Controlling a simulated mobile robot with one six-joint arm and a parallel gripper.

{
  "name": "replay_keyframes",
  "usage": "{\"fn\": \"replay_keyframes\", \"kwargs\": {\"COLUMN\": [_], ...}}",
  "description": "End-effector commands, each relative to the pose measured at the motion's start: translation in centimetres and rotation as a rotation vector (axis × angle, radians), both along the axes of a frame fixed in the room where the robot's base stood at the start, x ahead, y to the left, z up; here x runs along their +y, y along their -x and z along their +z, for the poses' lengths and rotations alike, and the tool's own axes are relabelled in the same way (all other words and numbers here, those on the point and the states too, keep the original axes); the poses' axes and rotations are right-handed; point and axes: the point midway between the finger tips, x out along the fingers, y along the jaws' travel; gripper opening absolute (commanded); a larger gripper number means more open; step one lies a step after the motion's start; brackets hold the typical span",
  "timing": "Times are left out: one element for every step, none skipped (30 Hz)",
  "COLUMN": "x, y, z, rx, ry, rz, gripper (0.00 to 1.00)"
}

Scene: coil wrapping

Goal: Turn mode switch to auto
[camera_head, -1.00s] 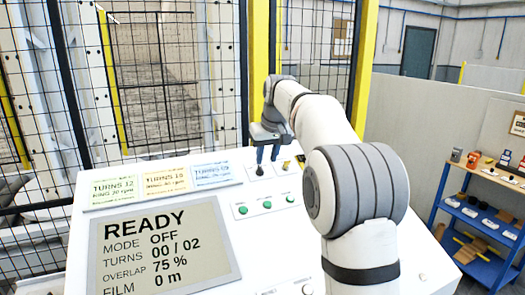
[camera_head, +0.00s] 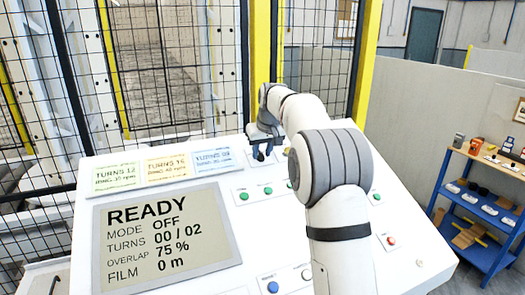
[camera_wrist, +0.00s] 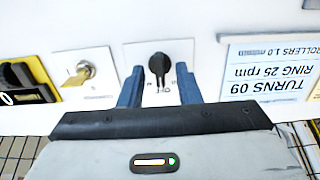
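The mode switch (camera_wrist: 157,67) is a black rotary knob on a white plate, seen upside down in the wrist view. Lettering below it is partly covered and hard to read. My gripper (camera_wrist: 160,75) is open, with one blue finger on each side of the knob and a visible gap to both. In the head view my gripper (camera_head: 263,155) is at the panel's upper right, and the knob is hidden there. The screen (camera_head: 165,240) reads READY, MODE OFF, TURNS 00 / 02, OVERLAP 75 %, FILM 0 m.
A brass key switch (camera_wrist: 80,74) and a black handle on a yellow plate (camera_wrist: 45,92) sit left of the knob in the wrist view. Green buttons (camera_head: 267,191) line the panel below my gripper. Recipe cards (camera_head: 165,168) lie left of it. Mesh fencing (camera_head: 170,70) stands behind.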

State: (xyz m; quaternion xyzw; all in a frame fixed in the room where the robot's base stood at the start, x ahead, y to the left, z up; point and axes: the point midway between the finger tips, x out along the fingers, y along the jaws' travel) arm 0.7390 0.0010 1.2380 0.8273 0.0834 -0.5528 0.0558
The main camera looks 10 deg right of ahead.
Motion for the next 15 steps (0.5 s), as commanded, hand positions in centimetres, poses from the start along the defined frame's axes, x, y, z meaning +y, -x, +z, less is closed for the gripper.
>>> {"fn": "replay_keyframes", "kwargs": {"x": [-0.02, -0.03, -0.03, -0.04, -0.04, -0.05, -0.05, -0.05, -0.06, -0.06, -0.07, -0.08, -0.09, -0.09, -0.09], "y": [0.01, 0.0, 0.01, 0.0, 0.01, 0.01, 0.01, 0.01, 0.01, 0.01, 0.02, 0.02, 0.02, 0.02, 0.02], "z": [0.0, 0.0, 0.01, 0.01, 0.01, 0.01, 0.02, 0.02, 0.02, 0.02, 0.02, 0.03, 0.03, 0.03, 0.03], "rx": [0.0, 0.0, 0.0, 0.0, 0.0, 0.0, 0.0, 0.0, 0.0, 0.0, 0.0, 0.0, 0.0, 0.0, 0.0], "ry": [0.0, 0.0, 0.0, 0.0, 0.0, 0.0, 0.0, 0.0, 0.0, 0.0, 0.0, 0.0, 0.0, 0.0, 0.0], "rz": [0.0, 0.0, 0.0, -0.001, -0.001, -0.001, -0.001, -0.001, -0.001, -0.001, -0.001, -0.001, -0.001, -0.001, -0.001], "gripper": [0.31, 0.31, 0.29, 0.26, 0.24, 0.21, 0.18, 0.16, 0.13, 0.1, 0.08, 0.04, 0.02, 0.0, 0.0]}}
